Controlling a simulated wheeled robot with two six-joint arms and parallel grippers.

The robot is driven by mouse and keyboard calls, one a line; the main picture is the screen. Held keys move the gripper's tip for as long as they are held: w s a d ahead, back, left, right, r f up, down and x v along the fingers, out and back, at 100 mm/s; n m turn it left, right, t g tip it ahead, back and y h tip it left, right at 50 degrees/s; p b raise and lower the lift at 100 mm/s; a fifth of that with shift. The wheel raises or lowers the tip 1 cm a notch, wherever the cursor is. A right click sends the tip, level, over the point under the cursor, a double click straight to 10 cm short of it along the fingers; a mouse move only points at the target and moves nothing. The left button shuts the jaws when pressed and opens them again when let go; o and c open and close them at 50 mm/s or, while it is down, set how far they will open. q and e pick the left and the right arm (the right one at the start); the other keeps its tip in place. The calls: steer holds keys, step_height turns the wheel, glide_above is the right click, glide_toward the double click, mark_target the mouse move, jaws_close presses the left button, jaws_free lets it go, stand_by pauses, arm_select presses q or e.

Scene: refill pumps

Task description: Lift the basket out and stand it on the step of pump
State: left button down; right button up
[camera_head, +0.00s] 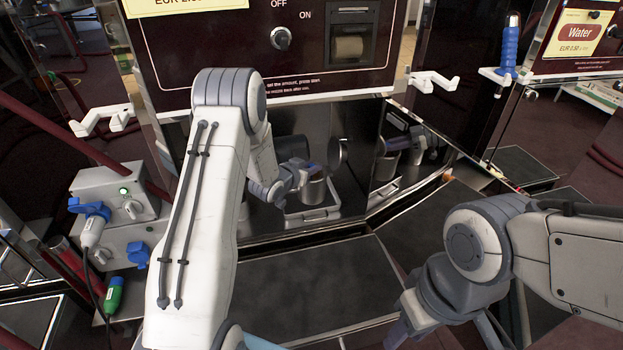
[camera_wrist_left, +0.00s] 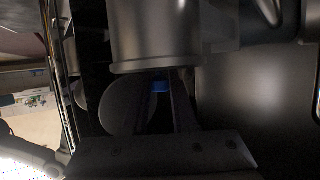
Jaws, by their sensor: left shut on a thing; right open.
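The basket (camera_head: 314,190) is a small metal cylinder, upright inside the recess at the foot of the pump (camera_head: 270,60). It also fills the upper middle of the left wrist view (camera_wrist_left: 155,35). My left gripper (camera_head: 306,168) reaches into the recess and is shut at the basket's side, apparently on its handle; a small blue part shows between the fingers in the left wrist view. The exact grip is dark and hard to see. The dark, flat step (camera_head: 310,290) lies in front of the recess. My right gripper (camera_head: 398,330) is open and empty at the bottom of the head view.
A light tray-like rim (camera_head: 310,214) surrounds the basket's foot, and a round lid-like disc (camera_head: 335,154) stands behind it. Shiny side panels mirror the scene. A grey socket box (camera_head: 115,205) stands at the left. White hooks (camera_head: 432,81) jut from the pump's sides. The step's top is clear.

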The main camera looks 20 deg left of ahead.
arm_select(q)
steer(key=shift+r, duration=0.1)
step_height(320, 180, up, 12)
steer(key=p, duration=0.5)
steer(key=s+a+f, duration=0.1)
steer(key=s, duration=0.8)
steer(key=s+a+f, duration=0.1)
steer(key=s+a, duration=0.1)
steer(key=s, duration=0.6)
steer(key=shift+s+a+p, duration=0.25)
steer(key=shift+s+p, duration=0.05)
steer(key=shift+s, duration=0.05)
